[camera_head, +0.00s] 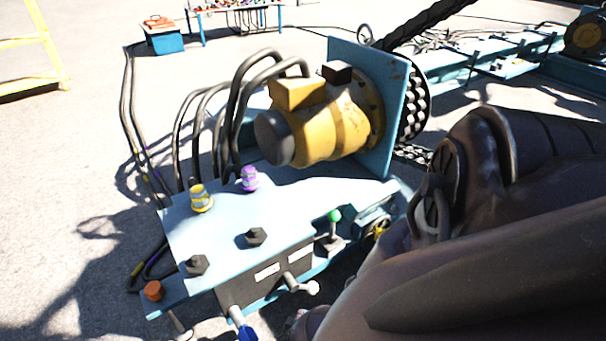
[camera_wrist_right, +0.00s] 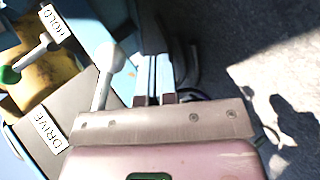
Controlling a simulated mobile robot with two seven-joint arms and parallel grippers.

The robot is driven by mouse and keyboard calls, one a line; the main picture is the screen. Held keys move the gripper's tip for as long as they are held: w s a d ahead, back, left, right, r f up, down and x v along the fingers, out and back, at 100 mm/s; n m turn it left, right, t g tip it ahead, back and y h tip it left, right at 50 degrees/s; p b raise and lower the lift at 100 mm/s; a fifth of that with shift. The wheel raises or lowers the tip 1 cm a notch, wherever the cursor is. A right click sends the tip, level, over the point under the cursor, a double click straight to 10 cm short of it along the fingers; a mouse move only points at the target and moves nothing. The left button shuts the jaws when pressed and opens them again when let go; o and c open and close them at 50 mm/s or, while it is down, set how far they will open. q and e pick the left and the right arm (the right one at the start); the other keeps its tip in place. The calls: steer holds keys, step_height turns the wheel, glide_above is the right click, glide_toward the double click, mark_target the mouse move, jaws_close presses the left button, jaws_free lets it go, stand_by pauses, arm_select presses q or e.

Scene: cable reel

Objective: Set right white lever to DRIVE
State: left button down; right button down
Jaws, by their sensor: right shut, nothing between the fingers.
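The right white lever (camera_head: 300,285), a grey shaft with a white knob, sticks out of the dark front of the control box. In the right wrist view a white ball-knobbed lever (camera_wrist_right: 109,60) stands just left of my right gripper (camera_wrist_right: 154,62). The gripper's fingers are together and empty, and I cannot tell whether they touch the lever. The lever's base is hidden behind the gripper body. A DRIVE label (camera_wrist_right: 46,131) lies lower left of the lever, and a HOLD label (camera_wrist_right: 55,23) upper left. My left gripper is not in view.
A green-knobbed lever (camera_head: 334,216) stands on the box's right side. A blue-handled lever (camera_head: 245,331) is at lower left. A yellow motor (camera_head: 330,125) with black hoses sits behind the blue bench (camera_head: 200,235). My right arm covers the lower right.

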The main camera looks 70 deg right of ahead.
arm_select(q)
steer(key=p, duration=0.1)
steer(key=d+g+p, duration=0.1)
steer(key=p, duration=0.1)
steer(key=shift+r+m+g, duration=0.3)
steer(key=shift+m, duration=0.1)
arm_select(e)
steer(key=w+v, duration=0.1)
steer(key=v, duration=0.8)
steer(key=shift+s+d+r, duration=0.15)
steer(key=shift+s+r, duration=0.15)
